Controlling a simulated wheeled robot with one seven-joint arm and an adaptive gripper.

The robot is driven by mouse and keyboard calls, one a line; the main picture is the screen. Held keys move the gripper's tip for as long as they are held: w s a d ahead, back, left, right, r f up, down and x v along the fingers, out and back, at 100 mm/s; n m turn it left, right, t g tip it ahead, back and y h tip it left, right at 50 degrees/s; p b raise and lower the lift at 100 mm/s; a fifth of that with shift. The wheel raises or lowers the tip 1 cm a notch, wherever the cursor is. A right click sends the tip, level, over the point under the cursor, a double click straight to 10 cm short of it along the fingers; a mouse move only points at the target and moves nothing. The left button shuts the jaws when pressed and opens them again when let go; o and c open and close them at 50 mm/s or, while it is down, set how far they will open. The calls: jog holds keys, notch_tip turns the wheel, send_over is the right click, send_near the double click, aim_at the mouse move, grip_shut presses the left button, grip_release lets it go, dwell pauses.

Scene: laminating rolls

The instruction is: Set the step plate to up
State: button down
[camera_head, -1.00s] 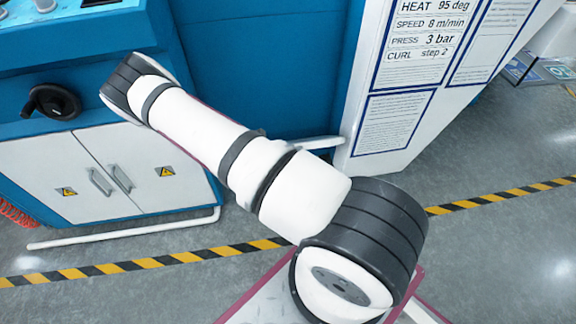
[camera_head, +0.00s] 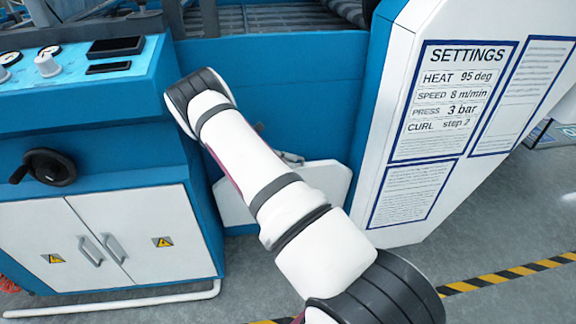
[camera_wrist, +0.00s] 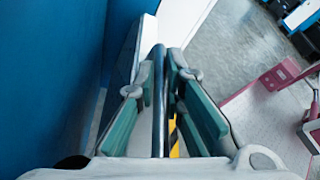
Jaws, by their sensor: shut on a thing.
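The step plate (camera_head: 325,183) is a white panel low against the blue machine front in the head view. Its broad face shows and it stands tilted up steeply; my arm covers its middle. In the wrist view, my gripper (camera_wrist: 162,78) has its green-padded fingers closed on both sides of a dark bar (camera_wrist: 159,115), which seems to be the plate's handle. A pale face beside the left finger (camera_wrist: 123,72) looks like the plate. In the head view my gripper is mostly hidden behind my arm.
A white settings panel (camera_head: 440,130) reading "CURL step 2" stands right of the plate. A white cabinet (camera_head: 140,235) with a black handwheel (camera_head: 48,167) above it is at left. Yellow-black floor tape (camera_head: 500,278) crosses the open grey floor.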

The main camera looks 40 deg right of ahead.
jog(key=shift+w, duration=0.3)
jog(key=shift+f, duration=0.1)
jog(key=c, duration=1.7)
grip_release()
jog(key=shift+d, duration=0.1)
notch_tip(320, 180, up, 10)
jog(key=shift+r, duration=0.1)
